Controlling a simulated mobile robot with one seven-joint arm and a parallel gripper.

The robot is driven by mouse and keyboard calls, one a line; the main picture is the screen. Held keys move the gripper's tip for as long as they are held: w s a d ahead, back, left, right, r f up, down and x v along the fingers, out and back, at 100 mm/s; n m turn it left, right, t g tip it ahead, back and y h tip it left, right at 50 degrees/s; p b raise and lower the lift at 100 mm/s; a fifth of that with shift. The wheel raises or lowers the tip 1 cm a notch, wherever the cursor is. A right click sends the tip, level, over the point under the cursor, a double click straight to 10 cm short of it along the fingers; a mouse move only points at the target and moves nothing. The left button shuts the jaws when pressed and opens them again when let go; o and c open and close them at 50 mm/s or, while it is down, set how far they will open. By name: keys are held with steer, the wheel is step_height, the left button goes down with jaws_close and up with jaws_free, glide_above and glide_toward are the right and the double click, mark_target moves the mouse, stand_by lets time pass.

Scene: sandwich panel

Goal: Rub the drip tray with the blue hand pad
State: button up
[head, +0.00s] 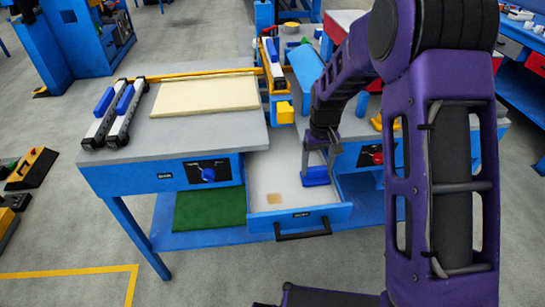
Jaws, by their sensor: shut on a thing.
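The drip tray (268,173) is pulled out of the blue bench like a drawer, with a pale floor, a blue front and a dark handle (303,235). A brown patch (275,199) lies on its floor near the front left. My gripper (318,165) points down over the tray's right side, shut on the blue hand pad (316,177). The pad is right of the brown patch and apart from it. I cannot tell whether the pad touches the tray floor. My arm hides part of the bench behind.
The grey bench top (190,125) bears a cream panel (206,94) and two rails with blue blocks (124,100) on the left. A yellow block (285,112) stands behind the tray. A green mat (210,208) lies on the lower shelf.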

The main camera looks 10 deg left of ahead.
step_height(320, 180, up, 3)
steer(key=shift+a+r+p, duration=0.1)
steer(key=shift+r+p, duration=0.05)
steer(key=shift+p, duration=0.4)
steer(key=shift+r+p, duration=1.75)
steer(key=shift+r, duration=0.75)
steer(key=shift+s+a, duration=0.1)
